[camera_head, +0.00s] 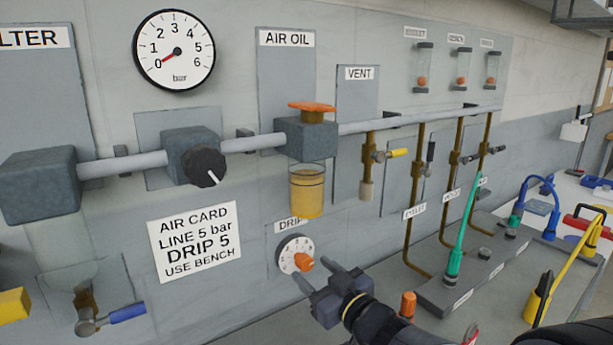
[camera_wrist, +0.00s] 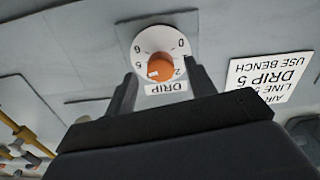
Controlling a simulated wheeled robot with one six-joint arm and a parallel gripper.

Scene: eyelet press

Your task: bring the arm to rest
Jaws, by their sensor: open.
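My gripper (camera_head: 314,275) is open and empty, reaching up to the wall panel at the lower middle of the head view. Its two fingers point at the round white DRIP dial (camera_head: 291,250) with its orange knob (camera_head: 303,262). In the wrist view the orange knob (camera_wrist: 160,67) shows between the fingertips, with clear space on both sides. I cannot tell how far the fingertips stand from the dial face. The knob's white mark points to the lower left in the wrist view.
A bowl of amber oil (camera_head: 307,192) hangs above the dial. The pressure gauge (camera_head: 174,50) reads near 0. The AIR CARD (camera_head: 194,242) is left of the dial. A bench block (camera_head: 470,278) with green, blue and yellow hose fittings stands right, near an orange-topped post (camera_head: 408,304).

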